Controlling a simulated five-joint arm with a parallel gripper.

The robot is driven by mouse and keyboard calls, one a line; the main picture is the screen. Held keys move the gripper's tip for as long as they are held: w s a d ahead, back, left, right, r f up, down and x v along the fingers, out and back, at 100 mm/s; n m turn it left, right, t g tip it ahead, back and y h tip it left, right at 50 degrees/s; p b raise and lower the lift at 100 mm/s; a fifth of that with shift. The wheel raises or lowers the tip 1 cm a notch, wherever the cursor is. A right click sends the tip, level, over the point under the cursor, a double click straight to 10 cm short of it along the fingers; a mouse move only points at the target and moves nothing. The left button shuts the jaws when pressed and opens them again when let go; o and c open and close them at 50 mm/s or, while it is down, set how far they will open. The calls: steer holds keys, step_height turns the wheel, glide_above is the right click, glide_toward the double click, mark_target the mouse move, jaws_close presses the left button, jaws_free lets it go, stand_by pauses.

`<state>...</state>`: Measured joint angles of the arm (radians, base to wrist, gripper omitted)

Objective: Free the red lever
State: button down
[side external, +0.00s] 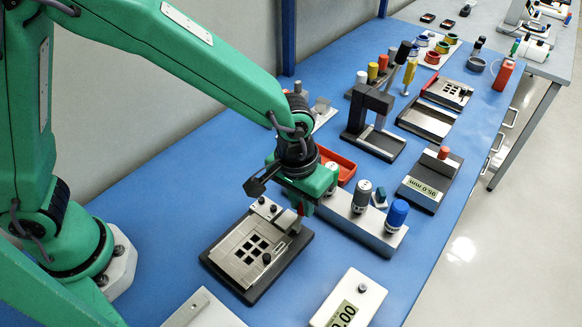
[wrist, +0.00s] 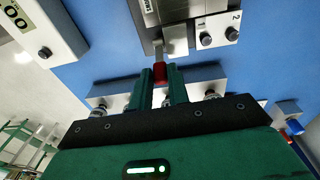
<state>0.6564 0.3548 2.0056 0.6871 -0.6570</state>
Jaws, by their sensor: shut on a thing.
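The red lever (wrist: 160,72) shows in the wrist view as a red grip on a short metal arm, at the edge of the silver plate of a clamp fixture (wrist: 152,14). My gripper (wrist: 160,84) has its two green fingers shut on the red grip, one on each side. In the side external view the fixture (side external: 228,262) is a dark base with a silver plate that has several square windows. My gripper (side external: 301,207) is low at its far right corner there. The lever is mostly hidden by my gripper in that view.
A metal block with a grey knob and a blue-topped knob (side external: 397,213) stands close right of my gripper. A red tray (side external: 338,165) lies behind it. A white display box (side external: 348,300) is in front. Two numbered knobs (wrist: 205,39) sit beside the lever. Blue bench lies bare left of the fixture.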

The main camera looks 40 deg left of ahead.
mark_target(298, 213)
steer(key=shift+s+d, duration=0.1)
steer(key=c, duration=1.4)
jaws_free()
steer(key=shift+o, duration=0.2)
step_height(298, 213, up, 8)
steer(key=shift+s+a, duration=0.25)
steer(key=shift+f, duration=0.1)
